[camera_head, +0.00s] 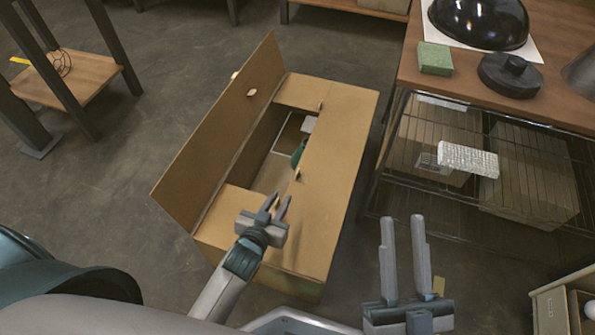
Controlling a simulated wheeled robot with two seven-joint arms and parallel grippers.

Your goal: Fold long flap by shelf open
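A brown cardboard box (206,229) stands on the floor in the middle of the head view. Its long flap by the shelf (338,150) lies flat over the right part of the opening. The opposite long flap (222,135) stands up, tilted outward to the left. The short flaps at the near end (236,200) and far end (299,92) lie inward. My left gripper (278,203) is above the near end of the box, fingers apart and empty; contact with the cardboard cannot be told. My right gripper (403,235) is open and empty, right of the box's near end.
A wooden-topped wire shelf (414,72) stands close to the box's right side, holding a black dome (480,22), a green block (435,58) and a black disc (510,74). Inside the box, a green object (298,153) partly shows.

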